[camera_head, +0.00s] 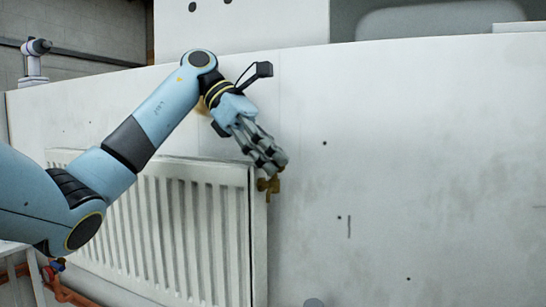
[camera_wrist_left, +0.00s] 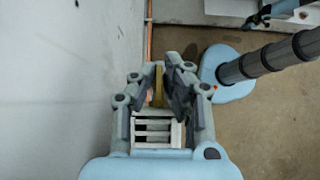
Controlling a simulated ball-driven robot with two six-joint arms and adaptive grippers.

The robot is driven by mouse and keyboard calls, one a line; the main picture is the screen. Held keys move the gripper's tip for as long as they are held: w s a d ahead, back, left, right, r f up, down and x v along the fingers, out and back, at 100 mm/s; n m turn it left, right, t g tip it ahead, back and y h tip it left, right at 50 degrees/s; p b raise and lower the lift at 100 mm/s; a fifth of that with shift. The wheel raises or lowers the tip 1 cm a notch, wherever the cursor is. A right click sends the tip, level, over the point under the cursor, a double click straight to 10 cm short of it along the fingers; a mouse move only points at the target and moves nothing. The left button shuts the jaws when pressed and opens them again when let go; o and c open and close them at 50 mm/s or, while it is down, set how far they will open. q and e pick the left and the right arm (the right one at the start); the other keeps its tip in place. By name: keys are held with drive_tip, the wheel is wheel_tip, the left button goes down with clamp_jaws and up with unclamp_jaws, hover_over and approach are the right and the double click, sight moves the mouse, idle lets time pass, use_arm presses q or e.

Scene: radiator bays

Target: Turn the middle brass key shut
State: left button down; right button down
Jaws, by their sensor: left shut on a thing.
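My left gripper (camera_head: 270,158) reaches down to the upper right corner of the white radiator (camera_head: 180,225). It is shut on a brass key (camera_head: 268,185), which shows just below the fingertips beside the radiator's right end. In the left wrist view the brass key (camera_wrist_left: 158,86) stands between the two fingers of the left gripper (camera_wrist_left: 163,75). The fingers hide part of the key, so I cannot tell how far it is turned. I see no other key clearly.
The pale wall (camera_head: 420,180) right of the radiator is bare apart from small dark holes and a short slot. An orange-red pipe (camera_head: 70,292) runs low at the left. In the left wrist view, open brown floor (camera_wrist_left: 270,130) lies to the right.

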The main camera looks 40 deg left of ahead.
use_arm(q)
drive_tip(key=shift+w+r, duration=0.1)
drive_tip(key=c, duration=1.5)
unclamp_jaws()
drive_tip(key=shift+o, duration=0.2)
drive_tip(key=v, duration=0.7)
drive_tip(key=shift+a+r, duration=0.1)
drive_tip(key=shift+a, duration=0.15)
